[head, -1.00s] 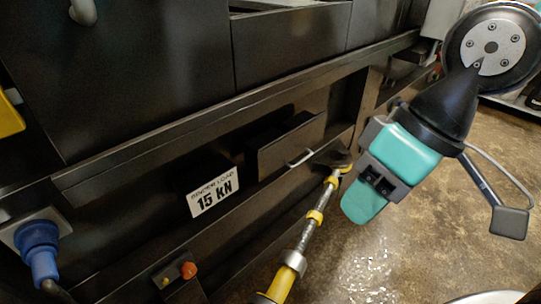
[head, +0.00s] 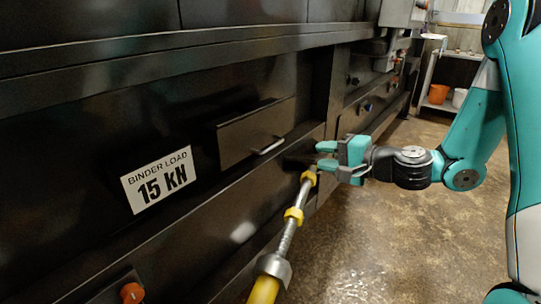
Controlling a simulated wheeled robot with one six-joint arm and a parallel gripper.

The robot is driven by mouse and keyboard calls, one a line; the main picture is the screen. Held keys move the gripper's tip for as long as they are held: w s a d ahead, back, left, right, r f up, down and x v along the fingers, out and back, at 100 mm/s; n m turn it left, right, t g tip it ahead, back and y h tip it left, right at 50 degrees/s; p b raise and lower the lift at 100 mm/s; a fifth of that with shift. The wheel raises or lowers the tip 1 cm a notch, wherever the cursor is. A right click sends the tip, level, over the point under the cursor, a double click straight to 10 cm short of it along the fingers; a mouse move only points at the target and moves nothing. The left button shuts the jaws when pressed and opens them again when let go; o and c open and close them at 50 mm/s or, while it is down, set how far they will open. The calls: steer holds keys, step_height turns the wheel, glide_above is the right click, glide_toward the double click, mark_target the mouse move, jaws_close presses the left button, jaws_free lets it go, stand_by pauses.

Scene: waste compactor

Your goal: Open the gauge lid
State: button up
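The gauge lid appears to be the dark flat panel (head: 254,132) standing out from the black machine wall, with a small silver handle (head: 268,146) near its lower right. I cannot see a gauge face; anything behind the panel is hidden. My gripper (head: 324,156) is to the right of the panel and slightly below the handle, apart from both. Its two teal fingers point left with a gap between them, and nothing is clearly held.
A yellow and silver rod (head: 292,217) rises to just below my fingers. A white "BINDER LOAD 15 KN" label (head: 159,180) is left of the panel. An orange knob (head: 132,293) is at lower left. Brown floor (head: 410,245) is open at right.

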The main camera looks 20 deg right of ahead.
mark_target(272, 148)
steer(key=p+x, duration=0.1)
steer(key=x, duration=1.5)
steer(key=shift+w+a, duration=0.15)
steer(key=shift+a, duration=0.05)
jaws_close()
